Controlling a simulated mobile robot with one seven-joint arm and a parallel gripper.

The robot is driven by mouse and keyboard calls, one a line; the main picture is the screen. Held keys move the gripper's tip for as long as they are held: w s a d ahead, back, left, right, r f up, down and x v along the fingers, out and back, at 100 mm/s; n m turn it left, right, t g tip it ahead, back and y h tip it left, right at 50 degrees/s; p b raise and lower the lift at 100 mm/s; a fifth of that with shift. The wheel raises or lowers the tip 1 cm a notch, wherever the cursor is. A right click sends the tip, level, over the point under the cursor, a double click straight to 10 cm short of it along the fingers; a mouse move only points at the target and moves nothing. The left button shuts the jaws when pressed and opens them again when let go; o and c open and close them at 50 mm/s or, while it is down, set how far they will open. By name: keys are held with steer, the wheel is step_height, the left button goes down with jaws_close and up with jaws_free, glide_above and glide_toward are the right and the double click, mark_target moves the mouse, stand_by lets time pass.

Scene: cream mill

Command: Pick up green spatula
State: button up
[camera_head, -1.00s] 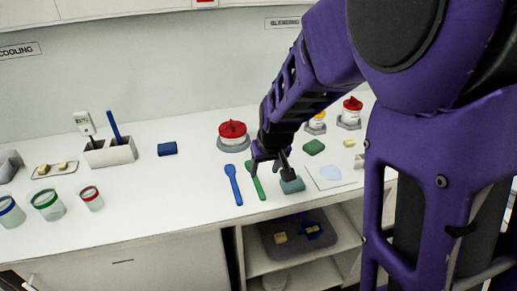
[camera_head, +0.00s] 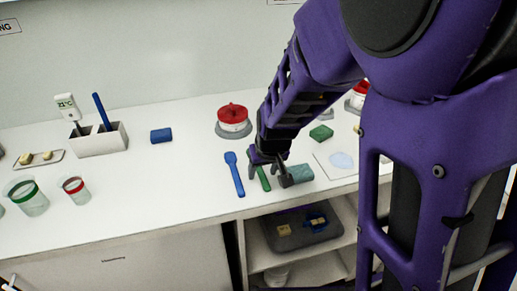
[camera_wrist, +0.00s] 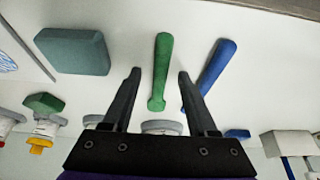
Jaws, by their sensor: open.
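The green spatula (camera_wrist: 162,72) lies on the white counter. In the wrist view it lies lengthwise between the two open fingers of my gripper (camera_wrist: 157,75), not touching either finger. In the head view my gripper (camera_head: 268,172) is low over the counter and hides the upper part of the green spatula (camera_head: 264,180). A blue spatula (camera_head: 234,173) lies just to the left; it also shows beside the right finger in the wrist view (camera_wrist: 217,66).
A grey-green block (camera_head: 300,174) sits close to the right of my gripper. A green block (camera_head: 321,133), a blue block (camera_head: 161,136) and a white holder (camera_head: 98,144) are farther off. The counter's front edge is near.

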jaws_close()
stand_by(0.3)
